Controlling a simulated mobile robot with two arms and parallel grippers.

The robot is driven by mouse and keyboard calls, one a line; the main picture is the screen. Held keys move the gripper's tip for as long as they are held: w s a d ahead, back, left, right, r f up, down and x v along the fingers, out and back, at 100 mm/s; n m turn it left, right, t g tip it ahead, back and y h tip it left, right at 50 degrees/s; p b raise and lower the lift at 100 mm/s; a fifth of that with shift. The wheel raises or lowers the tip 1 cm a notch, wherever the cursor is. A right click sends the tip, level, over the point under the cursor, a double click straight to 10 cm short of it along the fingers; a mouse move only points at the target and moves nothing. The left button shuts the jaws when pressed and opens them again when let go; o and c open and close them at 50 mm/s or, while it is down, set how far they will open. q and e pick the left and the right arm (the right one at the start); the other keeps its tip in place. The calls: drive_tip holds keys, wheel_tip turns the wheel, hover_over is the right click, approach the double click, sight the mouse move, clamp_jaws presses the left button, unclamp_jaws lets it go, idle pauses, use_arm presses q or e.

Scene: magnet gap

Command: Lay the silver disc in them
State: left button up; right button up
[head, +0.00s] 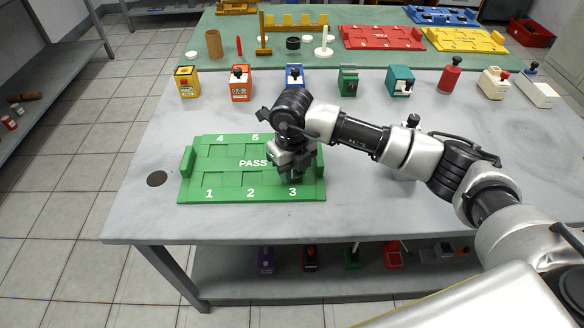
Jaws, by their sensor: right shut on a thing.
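A green tray (232,197) marked PASS lies on the grey table, with shallow recesses numbered 1, 2 and 3 along the near side and 4 and 5 along the far side. My right gripper (297,173) is over the tray's right part, just above recess 3. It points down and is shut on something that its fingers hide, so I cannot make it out. I see no silver disc clearly. The recesses in plain view look empty. The far right recess is hidden behind my right gripper. My left gripper is out of view.
Several small devices, such as a yellow one (187,82) and a teal one (400,81), stand in a row behind the tray. A red tray (382,38) and a yellow tray (466,41) lie farther back.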

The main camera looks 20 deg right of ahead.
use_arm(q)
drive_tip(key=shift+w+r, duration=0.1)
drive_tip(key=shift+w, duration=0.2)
use_arm(e)
drive_tip(key=o, duration=0.9)
drive_tip(key=c, duration=0.5)
drive_tip(key=shift+o, duration=0.2)
